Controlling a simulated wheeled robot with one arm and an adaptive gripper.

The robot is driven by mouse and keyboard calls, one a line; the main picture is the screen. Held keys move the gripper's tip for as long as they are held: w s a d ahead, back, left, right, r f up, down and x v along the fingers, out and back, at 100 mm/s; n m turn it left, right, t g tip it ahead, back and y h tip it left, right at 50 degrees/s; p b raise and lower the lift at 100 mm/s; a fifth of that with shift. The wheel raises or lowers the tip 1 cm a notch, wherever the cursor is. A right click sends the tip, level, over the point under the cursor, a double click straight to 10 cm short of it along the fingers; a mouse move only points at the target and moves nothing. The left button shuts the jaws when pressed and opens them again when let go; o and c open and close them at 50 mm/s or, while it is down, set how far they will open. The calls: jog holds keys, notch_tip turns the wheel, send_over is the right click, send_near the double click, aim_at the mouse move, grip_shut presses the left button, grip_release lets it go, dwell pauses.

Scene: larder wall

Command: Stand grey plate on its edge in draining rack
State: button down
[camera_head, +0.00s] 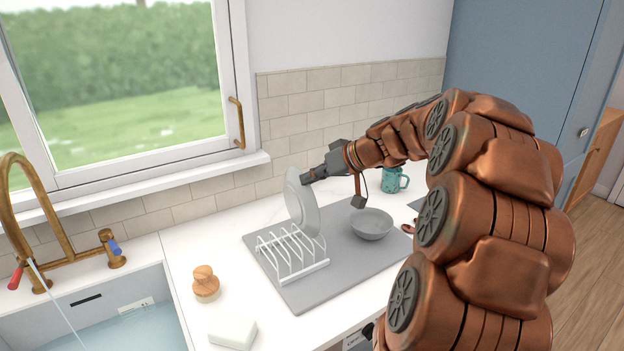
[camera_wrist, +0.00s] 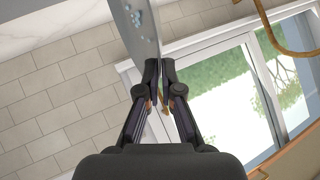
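The grey plate (camera_head: 301,207) is nearly upright, tilted a little, at the back of the white wire draining rack (camera_head: 303,273). Its lower edge overlaps the rack's rear wires in the head view; I cannot tell whether it touches them or sits in a slot. My gripper (camera_head: 306,177) is closed on the plate's upper rim from the right. In the wrist view the fingertips (camera_wrist: 161,66) pinch the plate's edge (camera_wrist: 138,28), whose face shows pale blue specks. The rack is out of the wrist view.
The rack stands on a grey mat (camera_head: 320,292). A grey bowl (camera_head: 371,224) is right of it, with a teal mug (camera_head: 394,181) behind. A wooden brush (camera_head: 205,284) and white block (camera_head: 233,332) lie left. The sink (camera_head: 125,325) has running water.

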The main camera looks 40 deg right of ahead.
aim_at(310, 204)
notch_tip(310, 204, down, 2)
jog(key=shift+f+b, duration=0.2)
jog(key=shift+b, duration=0.4)
jog(key=shift+a+f+b, duration=0.1)
jog(key=shift+f+b, duration=2.45)
jog(key=c, duration=1.5)
grip_release()
jog(key=shift+w, duration=0.1)
jog(key=o, duration=0.3)
jog(key=shift+r, duration=0.25)
notch_tip(310, 204, up, 10)
jog(key=p, duration=0.2)
jog(key=shift+p, duration=0.35)
